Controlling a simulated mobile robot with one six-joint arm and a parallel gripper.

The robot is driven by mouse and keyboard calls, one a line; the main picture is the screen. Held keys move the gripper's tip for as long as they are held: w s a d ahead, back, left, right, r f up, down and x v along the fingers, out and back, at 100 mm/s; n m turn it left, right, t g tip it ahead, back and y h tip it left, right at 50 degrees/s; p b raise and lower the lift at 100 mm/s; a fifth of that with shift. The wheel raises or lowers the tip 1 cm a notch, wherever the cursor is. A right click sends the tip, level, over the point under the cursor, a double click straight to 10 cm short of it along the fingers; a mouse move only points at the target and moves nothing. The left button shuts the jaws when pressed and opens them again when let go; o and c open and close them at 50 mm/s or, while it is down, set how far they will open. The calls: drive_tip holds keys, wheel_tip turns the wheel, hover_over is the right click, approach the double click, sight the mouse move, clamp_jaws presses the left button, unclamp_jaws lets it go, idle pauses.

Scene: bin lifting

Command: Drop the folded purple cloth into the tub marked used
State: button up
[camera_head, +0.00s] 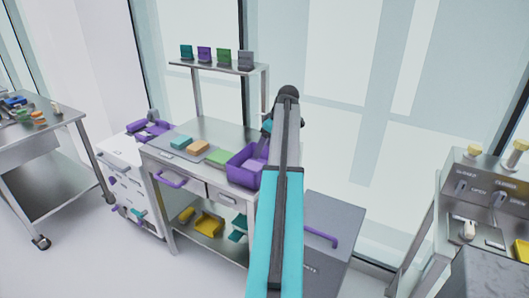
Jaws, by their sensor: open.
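A purple open tub (240,178) stands at the right end of the metal worktable, partly behind my arm. A paler purple folded piece, which looks like the cloth (254,166), lies inside it. I cannot read any mark on the tub. Teal (181,142), orange-tan (197,147) and green (219,157) folded pieces lie in a row on the table to its left. My arm crosses the view in front of the table, and part of its wrist shows just left of the upper link. My gripper's fingers are hidden behind the arm.
A shelf (218,65) with several coloured holders stands above the worktable (232,131). A white drawer cart (130,178) carrying another purple container (150,130) is on the left. A grey bin (325,215) with a purple handle stands right of my arm. A control console (490,180) is far right.

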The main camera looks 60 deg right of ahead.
drive_tip(key=shift+s+r, duration=0.1)
drive_tip(key=shift+r, duration=0.15)
idle(0.6)
